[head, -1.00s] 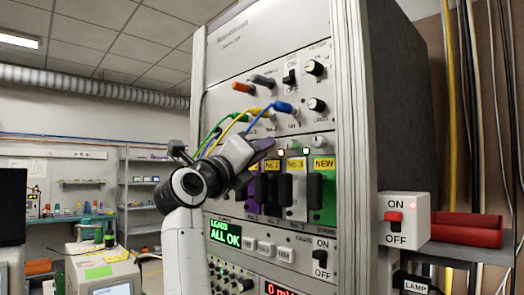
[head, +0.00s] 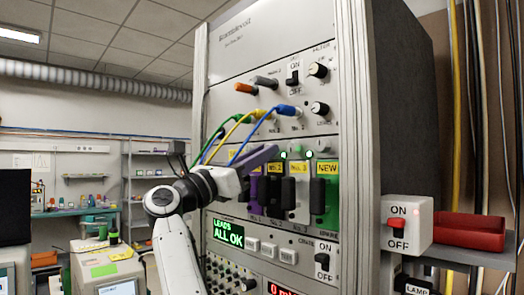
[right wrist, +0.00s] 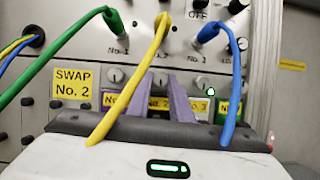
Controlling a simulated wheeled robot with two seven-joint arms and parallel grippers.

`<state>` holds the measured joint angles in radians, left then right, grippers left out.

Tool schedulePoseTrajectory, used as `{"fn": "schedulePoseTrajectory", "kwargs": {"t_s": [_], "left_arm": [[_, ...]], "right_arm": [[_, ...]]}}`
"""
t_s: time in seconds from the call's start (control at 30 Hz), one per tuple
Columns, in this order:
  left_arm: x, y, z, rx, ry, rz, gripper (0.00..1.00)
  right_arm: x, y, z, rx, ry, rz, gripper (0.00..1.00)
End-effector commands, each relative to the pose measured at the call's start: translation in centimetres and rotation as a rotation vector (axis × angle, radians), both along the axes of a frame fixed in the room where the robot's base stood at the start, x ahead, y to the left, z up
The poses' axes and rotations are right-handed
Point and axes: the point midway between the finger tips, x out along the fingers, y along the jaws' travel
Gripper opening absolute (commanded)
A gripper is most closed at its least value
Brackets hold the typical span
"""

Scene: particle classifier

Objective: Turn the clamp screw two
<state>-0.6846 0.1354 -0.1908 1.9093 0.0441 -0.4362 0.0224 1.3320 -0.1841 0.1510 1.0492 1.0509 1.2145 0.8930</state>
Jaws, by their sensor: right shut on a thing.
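Clamp screw two (right wrist: 160,80) is a small grey knob above the yellow No. 2 label, and the purple fingers of my right gripper (right wrist: 161,88) are on either side of it in the right wrist view. My right gripper (head: 274,151) is shut on it in the head view, reaching up from the lower left, and its fingers hide the screw there. Module No. 2 (head: 272,190), with a black handle, sits below. Clamp screw one (right wrist: 115,77) is to the left and clamp screw three (right wrist: 197,80) to the right. My left gripper is not in view.
Green (right wrist: 60,65), yellow (right wrist: 140,85) and blue (right wrist: 236,85) leads hang across the front of the rack, close to my right gripper. The display (head: 228,232) reads "LEADS ALL OK". An ON/OFF switch box (head: 420,224) and a red tray (head: 466,229) are to the right.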

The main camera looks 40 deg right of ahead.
Motion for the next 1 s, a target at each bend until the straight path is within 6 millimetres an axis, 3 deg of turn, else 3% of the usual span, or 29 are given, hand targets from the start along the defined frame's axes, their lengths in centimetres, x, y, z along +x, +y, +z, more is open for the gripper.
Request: {"fn": "schedulePoseTrajectory", "kwargs": {"t_s": [0.57, 0.6, 0.7, 1.0], "left_arm": [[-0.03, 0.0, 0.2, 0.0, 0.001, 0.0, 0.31], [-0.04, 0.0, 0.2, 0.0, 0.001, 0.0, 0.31], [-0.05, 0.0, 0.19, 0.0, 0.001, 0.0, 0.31], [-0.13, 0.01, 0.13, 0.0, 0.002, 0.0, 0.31]], "right_arm": [[0.04, -0.08, -0.33, 0.011, -0.035, -0.002, 0.0], [0.04, -0.09, -0.33, 0.011, -0.035, -0.002, 0.21], [0.05, -0.08, -0.28, 0.01, -0.034, -0.002, 0.38], [0.04, 0.04, -0.16, 0.006, -0.035, 0.0, 0.38]]}}
